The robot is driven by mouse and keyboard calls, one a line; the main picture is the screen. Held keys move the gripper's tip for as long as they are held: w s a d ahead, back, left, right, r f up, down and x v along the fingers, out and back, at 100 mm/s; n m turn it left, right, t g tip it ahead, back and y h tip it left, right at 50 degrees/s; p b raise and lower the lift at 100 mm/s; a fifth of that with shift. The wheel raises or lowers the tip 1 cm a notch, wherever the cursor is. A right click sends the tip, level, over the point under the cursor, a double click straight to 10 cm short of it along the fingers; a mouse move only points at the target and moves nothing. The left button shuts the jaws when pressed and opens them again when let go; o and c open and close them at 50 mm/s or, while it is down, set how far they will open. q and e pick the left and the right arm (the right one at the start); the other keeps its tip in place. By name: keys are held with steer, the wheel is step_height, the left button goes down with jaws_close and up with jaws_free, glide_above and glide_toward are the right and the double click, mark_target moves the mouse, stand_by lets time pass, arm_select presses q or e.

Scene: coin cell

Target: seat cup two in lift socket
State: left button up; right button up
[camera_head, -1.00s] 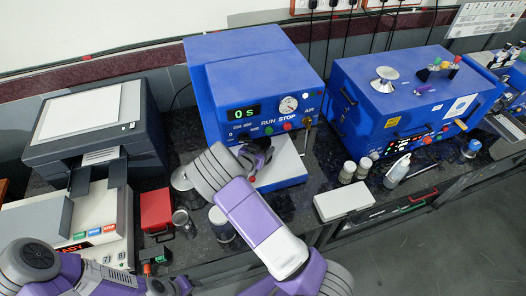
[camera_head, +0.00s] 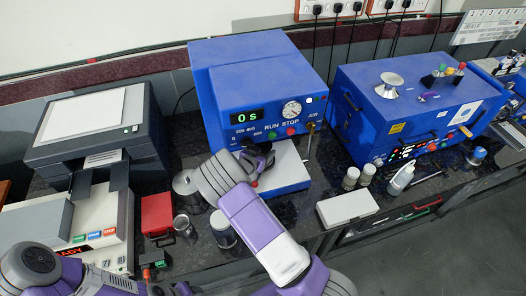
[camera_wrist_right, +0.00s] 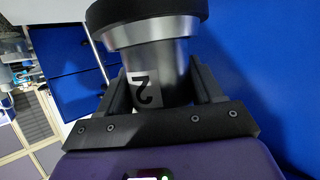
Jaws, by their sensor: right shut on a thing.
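Cup two (camera_wrist_right: 150,72) is a grey metal cup with a black rim band and a white label with a black 2. It fills the upper middle of the right wrist view. My right gripper (camera_wrist_right: 152,92) is shut on it, one finger on each side. In the head view my right gripper (camera_head: 258,160) is in front of the blue machine (camera_head: 255,75), over the left part of its pale platform (camera_head: 287,177). The arm and gripper hide much of the cup and that part of the platform. I cannot make out the lift socket.
The machine's front has a 0 s display (camera_head: 250,116) and a gauge (camera_head: 292,109). A metal pot (camera_head: 186,190) and a red box (camera_head: 157,215) stand left of my right arm. A white box (camera_head: 347,208) and two pale-capped jars (camera_head: 351,177) stand to the right.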

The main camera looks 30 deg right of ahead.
steer(key=o, duration=1.4)
steer(key=v, duration=0.7)
steer(key=shift+s+a+r, duration=0.15)
steer(key=shift+a, duration=0.1)
